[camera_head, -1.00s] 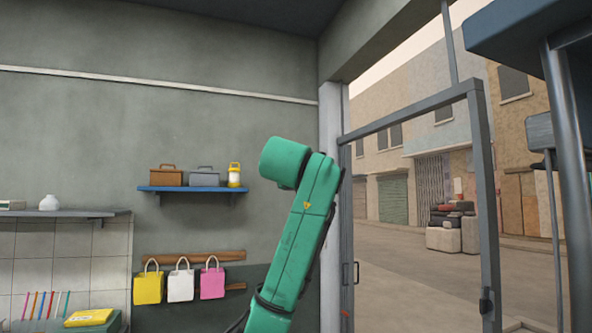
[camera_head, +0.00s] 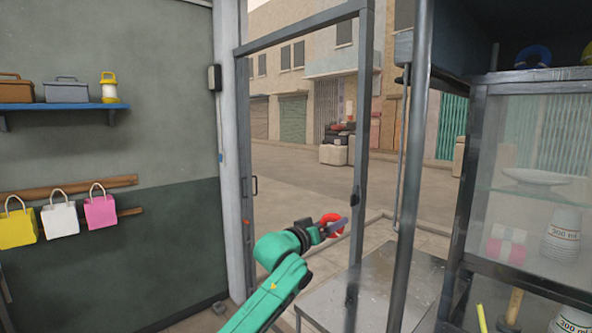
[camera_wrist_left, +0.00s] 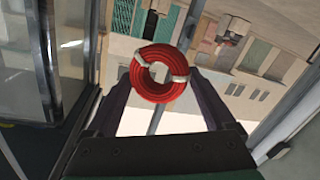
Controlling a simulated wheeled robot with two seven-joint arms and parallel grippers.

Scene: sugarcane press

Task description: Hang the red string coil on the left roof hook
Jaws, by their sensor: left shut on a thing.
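The red string coil (camera_head: 329,221) is a thick ring. In the left wrist view the coil (camera_wrist_left: 159,97) faces the camera and shows two pale ties and an open middle. My left gripper (camera_head: 335,228) is shut on the coil and holds it in the air in front of the metal door frame. In the left wrist view its two dark fingers (camera_wrist_left: 160,88) flank the ring. I cannot clearly make out the left roof hook in either view. My right gripper is not in view.
A grey metal post (camera_head: 414,170) stands right of the coil. A glass-sided cabinet (camera_head: 478,165) fills the right, with a blue coil (camera_head: 532,57) above it. A grey metal table top (camera_head: 365,290) lies below. A door frame (camera_head: 362,110) rises behind the coil. Bags (camera_head: 101,211) hang at left.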

